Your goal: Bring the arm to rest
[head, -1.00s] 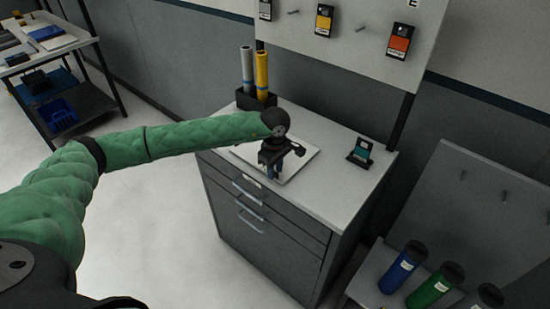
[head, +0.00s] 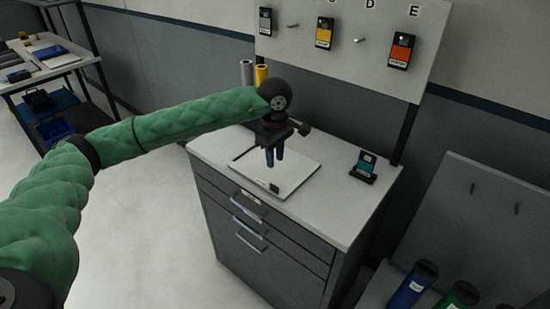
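My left arm comes in from the left in its green sleeve and reaches over the cabinet (head: 340,222). My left gripper (head: 275,160) points down above the pale board (head: 300,182) on the cabinet top. My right gripper is out of view.
A teal card in a black stand (head: 364,168) stands right on the cabinet. Grey and yellow rolls (head: 261,75) stand behind my arm. A pegboard (head: 345,60) holds several packs at the back. Blue (head: 412,285) and green (head: 457,298) tubes stand at lower right. A shelf cart (head: 55,60) is at left.

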